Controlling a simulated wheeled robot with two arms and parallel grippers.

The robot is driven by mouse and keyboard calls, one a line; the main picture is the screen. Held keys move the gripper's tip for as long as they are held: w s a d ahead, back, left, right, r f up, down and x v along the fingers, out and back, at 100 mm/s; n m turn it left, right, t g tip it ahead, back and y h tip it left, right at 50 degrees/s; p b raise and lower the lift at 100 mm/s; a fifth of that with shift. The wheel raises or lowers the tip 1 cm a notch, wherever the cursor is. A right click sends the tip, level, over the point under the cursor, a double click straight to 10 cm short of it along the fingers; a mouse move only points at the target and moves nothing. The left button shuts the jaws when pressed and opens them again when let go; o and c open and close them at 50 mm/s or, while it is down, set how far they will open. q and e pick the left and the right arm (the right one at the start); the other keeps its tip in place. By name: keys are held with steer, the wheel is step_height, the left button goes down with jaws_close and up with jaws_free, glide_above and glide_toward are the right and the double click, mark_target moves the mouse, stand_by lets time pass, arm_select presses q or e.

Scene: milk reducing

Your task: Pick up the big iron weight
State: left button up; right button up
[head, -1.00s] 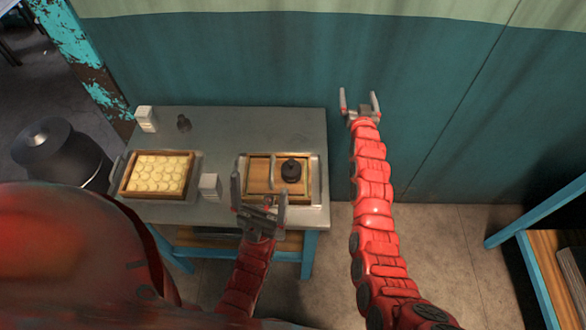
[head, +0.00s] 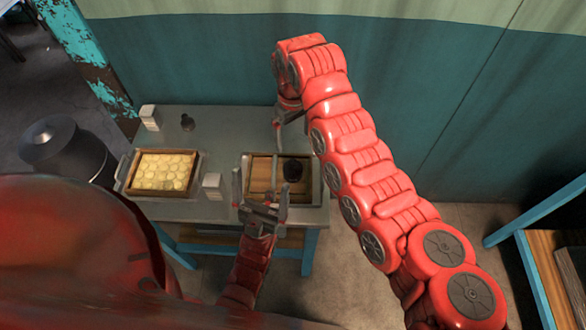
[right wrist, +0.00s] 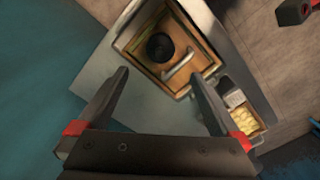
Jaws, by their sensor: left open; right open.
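The big iron weight (head: 293,170) is dark and round. It sits on the right side of a wooden board in a metal tray (head: 322,185) at the table's right end. In the right wrist view the weight (right wrist: 160,47) shows beyond my fingertips, beside the board's handle (right wrist: 181,68). My right gripper (head: 285,122) is open and empty near the table's back right edge, behind the weight and apart from it. The right wrist view shows both its fingers spread (right wrist: 160,76). My left gripper (head: 260,178) is open and empty at the tray's front left.
A smaller dark weight (head: 187,122) stands at the table's back. A tray of round pale pieces (head: 162,171) is on the left. White blocks stand at the back left (head: 149,117) and middle (head: 212,186). A teal wall (head: 200,60) rises behind the table.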

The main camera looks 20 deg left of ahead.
steer(key=b, duration=0.2)
glide_above(293, 161)
step_height(293, 161, down, 6)
steer(key=shift+f, duration=0.15)
step_height(293, 161, down, 3)
steer(key=shift+d+r+p, duration=0.1)
steer(key=shift+r+p, duration=0.1)
steer(key=shift+p, duration=0.55)
steer(key=shift+f, duration=0.55)
steer(key=shift+f+p, duration=0.15)
steer(key=shift+p, duration=0.2)
step_height(293, 161, down, 3)
steer(key=shift+r+p, duration=0.1)
steer(key=shift+p, duration=0.75)
steer(key=shift+f, duration=1.05)
jaws_close()
